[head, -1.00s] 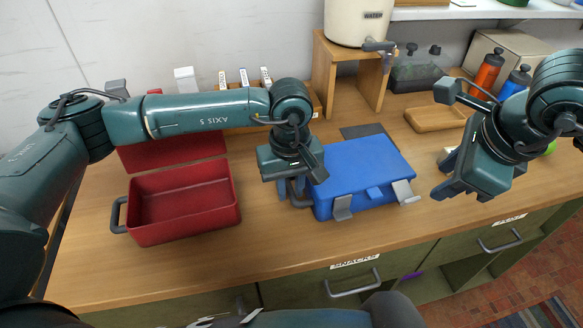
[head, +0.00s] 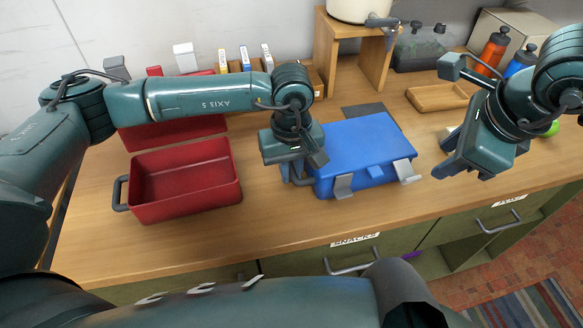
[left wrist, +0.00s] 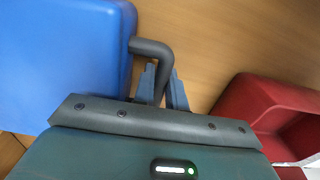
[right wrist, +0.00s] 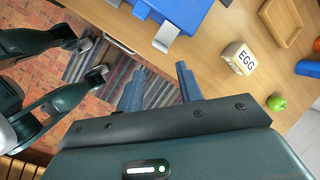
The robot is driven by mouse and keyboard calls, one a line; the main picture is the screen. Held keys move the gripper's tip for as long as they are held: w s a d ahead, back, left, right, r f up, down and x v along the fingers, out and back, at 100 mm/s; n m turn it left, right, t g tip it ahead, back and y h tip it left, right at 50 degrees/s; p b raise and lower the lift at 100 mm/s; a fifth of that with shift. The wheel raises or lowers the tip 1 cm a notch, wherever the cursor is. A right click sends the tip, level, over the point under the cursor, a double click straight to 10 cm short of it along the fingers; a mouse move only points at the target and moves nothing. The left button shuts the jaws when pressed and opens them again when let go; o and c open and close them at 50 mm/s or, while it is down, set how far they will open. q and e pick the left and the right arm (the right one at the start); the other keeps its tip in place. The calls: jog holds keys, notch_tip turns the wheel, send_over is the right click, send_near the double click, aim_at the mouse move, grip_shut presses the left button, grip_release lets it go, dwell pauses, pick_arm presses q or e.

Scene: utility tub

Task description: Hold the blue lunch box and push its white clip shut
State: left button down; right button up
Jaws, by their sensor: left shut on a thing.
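The blue lunch box (head: 365,148) lies closed on the wooden counter. Two pale clips show on its front edge: the left clip (head: 343,186) hangs down along the front face, and the right clip (head: 406,171) sticks outward. A clip (right wrist: 166,37) also juts from the box in the right wrist view. My left gripper (head: 299,180) is shut on the box's dark grey side handle (left wrist: 154,48). My right gripper (head: 442,174) is to the right of the box, apart from it. Its fingers are parted and empty in the right wrist view (right wrist: 160,80).
An open red lunch box (head: 136,215) stands at left. A wooden tray (head: 437,98), orange bottle (head: 492,52) and blue bottle (head: 521,60) are behind at right. An EGG block (right wrist: 238,58) and green item (right wrist: 277,102) lie right of the box. The counter's front strip is clear.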

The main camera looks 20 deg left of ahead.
jog(key=c, duration=0.5)
jog(key=shift+w+d+m, duration=0.1)
jog(key=shift+d+m, duration=0.1)
jog(key=shift+m, duration=0.5)
jog(key=shift+c, duration=1.2)
jog(key=m, duration=0.1)
jog(key=m+g, duration=0.1)
jog(key=m, duration=0.1)
jog(key=w+d+m+y, duration=0.1)
grip_shut()
jog(key=w+d+r+m+g+y, duration=0.2)
jog(key=d+m+g+y, duration=0.2)
jog(key=m, duration=1.6)
jog(key=d+y, duration=0.2)
jog(key=shift+w+d+r+g, duration=0.3)
jog(key=shift+w+r+g, duration=0.1)
